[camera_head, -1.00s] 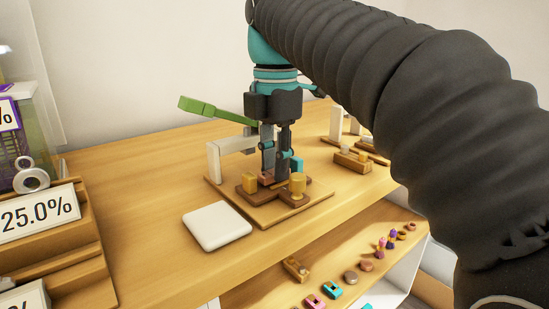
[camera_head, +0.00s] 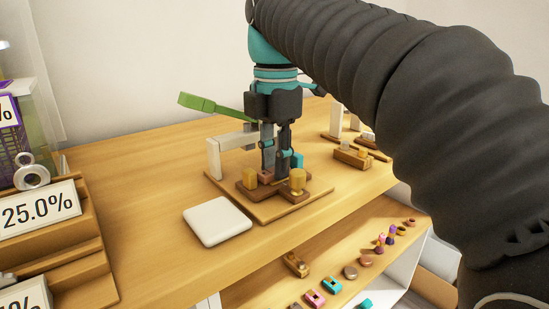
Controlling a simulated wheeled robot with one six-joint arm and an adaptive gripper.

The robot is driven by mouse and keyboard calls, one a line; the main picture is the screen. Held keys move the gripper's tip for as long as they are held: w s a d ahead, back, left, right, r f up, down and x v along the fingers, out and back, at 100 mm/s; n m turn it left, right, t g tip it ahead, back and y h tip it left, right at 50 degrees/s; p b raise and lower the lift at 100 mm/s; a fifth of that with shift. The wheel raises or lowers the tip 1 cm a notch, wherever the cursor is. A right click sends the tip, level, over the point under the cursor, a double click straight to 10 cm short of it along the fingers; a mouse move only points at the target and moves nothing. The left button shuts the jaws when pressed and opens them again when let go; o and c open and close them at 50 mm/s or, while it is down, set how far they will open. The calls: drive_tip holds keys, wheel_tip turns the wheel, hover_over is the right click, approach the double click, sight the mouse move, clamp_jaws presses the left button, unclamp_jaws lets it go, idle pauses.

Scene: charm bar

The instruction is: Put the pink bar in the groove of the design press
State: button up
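The design press stands on the table, with a wooden base plate (camera_head: 290,212), a white arm (camera_head: 214,160) and a green lever (camera_head: 212,107) raised at the left. Its darker brown block carries two yellow posts. My gripper (camera_head: 275,175) points straight down into the press, with its fingers close together just above the block. A small pinkish piece, seemingly the pink bar (camera_head: 265,176), shows at the fingertips between the yellow posts. The fingers hide part of it. I cannot tell whether they grip it or whether it sits fully in the groove.
A white square pad (camera_head: 217,222) lies in front of the press. A stepped wooden stand with price signs (camera_head: 42,210) is at the left. Another wooden tool (camera_head: 352,157) stands behind at the right. Several small charms lie on the lower shelf (camera_head: 330,262).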

drive_tip(key=o, duration=0.4)
drive_tip(key=shift+r, duration=0.1)
